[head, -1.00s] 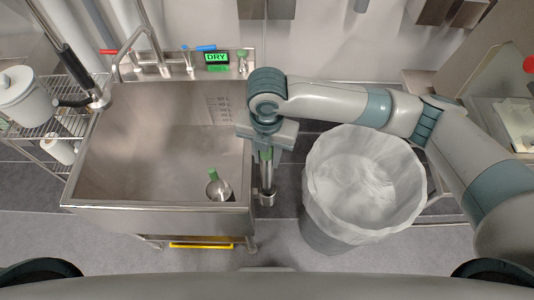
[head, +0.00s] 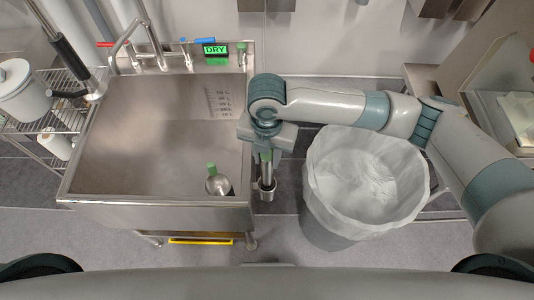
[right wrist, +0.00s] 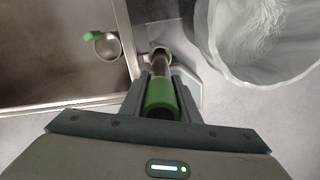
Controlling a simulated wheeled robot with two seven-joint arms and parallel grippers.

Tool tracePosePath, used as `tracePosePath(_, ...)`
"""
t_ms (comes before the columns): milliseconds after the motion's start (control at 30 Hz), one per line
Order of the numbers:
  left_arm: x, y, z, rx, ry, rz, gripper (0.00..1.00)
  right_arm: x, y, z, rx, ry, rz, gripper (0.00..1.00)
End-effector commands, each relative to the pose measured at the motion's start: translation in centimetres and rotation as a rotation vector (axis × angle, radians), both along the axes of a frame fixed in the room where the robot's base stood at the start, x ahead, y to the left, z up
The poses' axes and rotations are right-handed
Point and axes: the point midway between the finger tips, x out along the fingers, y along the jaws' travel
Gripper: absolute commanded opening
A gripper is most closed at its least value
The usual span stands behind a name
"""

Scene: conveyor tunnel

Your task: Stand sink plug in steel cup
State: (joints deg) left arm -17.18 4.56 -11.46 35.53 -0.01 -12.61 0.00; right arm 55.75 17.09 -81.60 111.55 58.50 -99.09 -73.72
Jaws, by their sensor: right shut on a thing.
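My right gripper (head: 266,150) is just outside the right wall of the sink, pointing down. It is shut on the sink plug, an upright steel tube with a green top (right wrist: 160,97). Below the gripper, the steel cup (head: 267,192) stands close to the sink's outer side. The plug's lower end lines up with the cup's mouth and appears to be at or inside the rim. I cannot tell whether it rests on the cup's bottom. In the right wrist view the tube partly hides the cup (right wrist: 160,48). My left gripper is out of view.
The steel sink (head: 150,140) is on the left; a round steel piece with a green top (head: 218,183) is in its front right corner. A lined waste bin (head: 365,180) stands close to the right of my gripper. A sign (head: 215,50) reads DRY.

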Motion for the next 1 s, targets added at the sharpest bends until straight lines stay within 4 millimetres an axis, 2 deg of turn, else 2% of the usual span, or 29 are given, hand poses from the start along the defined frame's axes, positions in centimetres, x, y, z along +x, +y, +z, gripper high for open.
tracePosePath(800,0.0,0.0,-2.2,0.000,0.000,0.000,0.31,0.0,0.0,-4.8,0.000,0.000,0.000,0.00)
tracePosePath(1000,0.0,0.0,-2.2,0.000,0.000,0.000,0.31,0.0,0.0,-5.0,0.001,-0.001,0.000,0.00)
